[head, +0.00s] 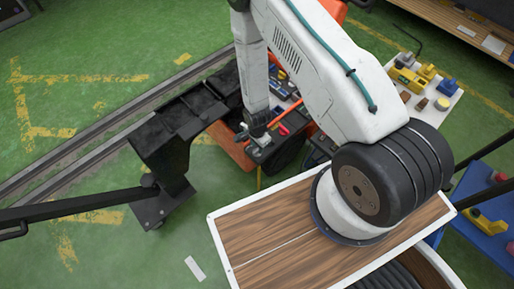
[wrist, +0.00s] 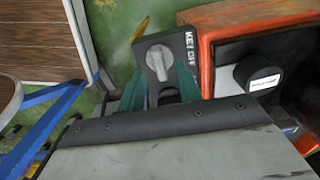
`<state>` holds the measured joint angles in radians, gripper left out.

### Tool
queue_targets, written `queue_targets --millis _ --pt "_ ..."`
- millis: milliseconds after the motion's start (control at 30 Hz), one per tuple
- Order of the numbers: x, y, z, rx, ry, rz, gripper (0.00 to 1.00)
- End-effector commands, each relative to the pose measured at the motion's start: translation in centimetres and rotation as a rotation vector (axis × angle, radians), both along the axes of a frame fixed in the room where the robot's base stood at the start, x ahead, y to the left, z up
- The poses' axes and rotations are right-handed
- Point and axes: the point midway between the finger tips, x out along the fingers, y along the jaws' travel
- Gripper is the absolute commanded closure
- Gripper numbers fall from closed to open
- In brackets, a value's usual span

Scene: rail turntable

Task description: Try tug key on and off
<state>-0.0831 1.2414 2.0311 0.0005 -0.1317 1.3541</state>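The tug key (wrist: 160,58) is a round silver-grey switch with a raised grip bar, set on a dark plate. White letters reading "KEY OFF" (wrist: 190,48) stand at its right. In the head view my gripper (head: 257,138) hangs over the dark console of the orange tug (head: 239,152), and the key is too small to make out there.
An orange-edged box with a black knob (wrist: 252,75) stands close at the right in the wrist view. A white table (head: 440,108) with small parts stands at the upper right.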

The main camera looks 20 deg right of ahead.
Motion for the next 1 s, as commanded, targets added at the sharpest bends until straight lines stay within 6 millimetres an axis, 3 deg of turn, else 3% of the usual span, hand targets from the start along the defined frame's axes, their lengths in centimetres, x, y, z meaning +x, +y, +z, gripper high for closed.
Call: queue_targets --millis 100,333,1000 --pt "0.1 0.0 2.2 0.000 -0.001 0.000 0.65" --pt "0.0 0.1 4.7 0.000 0.000 0.000 0.65" --pt "0.0 0.0 5.0 0.000 0.002 0.022 0.65"
